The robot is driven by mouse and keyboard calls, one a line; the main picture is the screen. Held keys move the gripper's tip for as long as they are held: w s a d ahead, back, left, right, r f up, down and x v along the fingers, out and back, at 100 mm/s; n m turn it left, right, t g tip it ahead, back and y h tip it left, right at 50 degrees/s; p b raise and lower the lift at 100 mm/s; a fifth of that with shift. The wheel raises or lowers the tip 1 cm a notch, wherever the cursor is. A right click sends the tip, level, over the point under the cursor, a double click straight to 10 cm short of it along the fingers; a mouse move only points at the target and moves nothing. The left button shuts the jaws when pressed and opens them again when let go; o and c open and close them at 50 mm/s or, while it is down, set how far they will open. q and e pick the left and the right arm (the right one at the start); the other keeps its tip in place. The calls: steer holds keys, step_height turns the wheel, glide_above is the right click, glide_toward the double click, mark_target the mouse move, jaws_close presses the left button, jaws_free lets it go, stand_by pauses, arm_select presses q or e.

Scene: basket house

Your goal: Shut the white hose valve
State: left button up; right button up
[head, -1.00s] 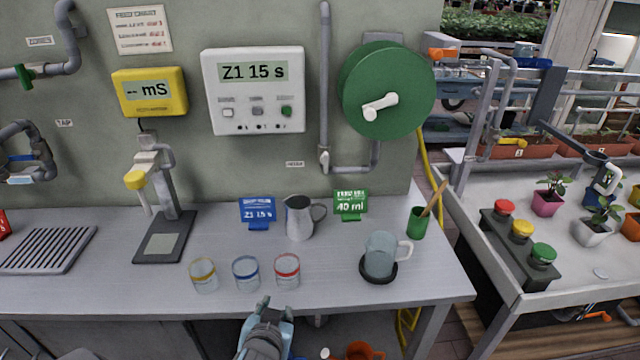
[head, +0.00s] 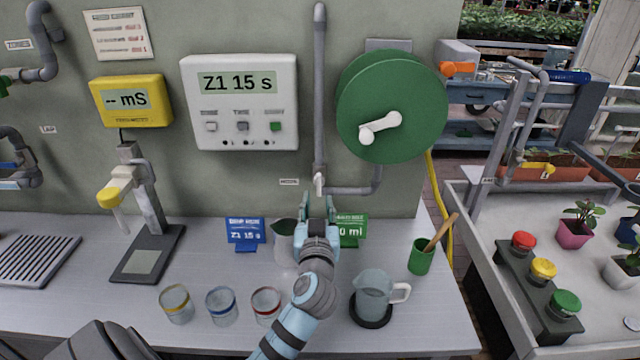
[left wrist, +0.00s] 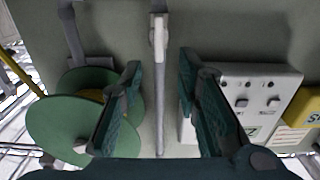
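The white hose valve (head: 319,184) is a small pale lever on the grey vertical pipe, low on the wall between the white controller and the green hose reel. The valve also shows at the top middle of the left wrist view (left wrist: 158,32), with its lever roughly in line with the pipe. My left gripper (head: 318,203) is just below and in front of the valve in the head view. Its two fingers are open and empty, spread to either side of the pipe in the left wrist view (left wrist: 157,85). No contact with the valve shows. My right gripper is not in view.
The green reel (head: 392,85) with its white crank is right of the pipe; the white controller (head: 240,105) is left.

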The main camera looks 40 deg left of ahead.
mark_target(319, 185)
arm_select(q)
steer(key=x, duration=0.5)
steer(key=f+x, duration=0.1)
steer(key=x, duration=0.2)
steer(key=shift+d, duration=0.1)
steer(key=shift+s+r, duration=0.15)
steer(key=shift+r, duration=0.05)
steer(key=shift+c, duration=0.6)
jaws_close()
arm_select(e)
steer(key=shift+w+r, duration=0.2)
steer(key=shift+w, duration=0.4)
